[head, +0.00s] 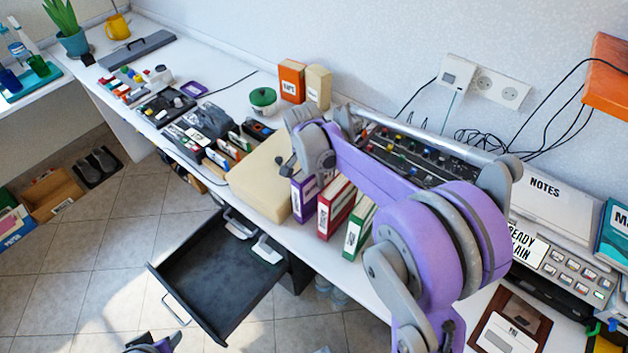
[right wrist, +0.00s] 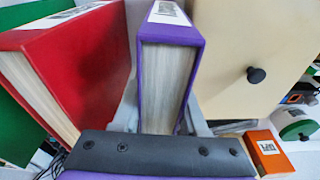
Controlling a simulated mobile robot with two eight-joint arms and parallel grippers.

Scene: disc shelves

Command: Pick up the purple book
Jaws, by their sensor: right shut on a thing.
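The purple book (head: 303,199) stands upright between a cream box (head: 262,185) and a red book (head: 336,212) at the desk's front edge. In the right wrist view the purple book (right wrist: 168,80) fills the space between the two grey fingers of my right gripper (right wrist: 163,108). The gripper is shut on it, with a finger along each side. In the head view my right arm hides the book's upper right part and most of the gripper. A small part of my left arm shows at the bottom edge, but its fingers do not show.
A green binder (head: 358,226) stands right of the red book. An orange box (head: 292,83) and a green-lidded pot (head: 263,100) are behind. An open dark drawer (head: 215,283) sticks out below the desk. A mixer (head: 415,160) lies behind my right arm.

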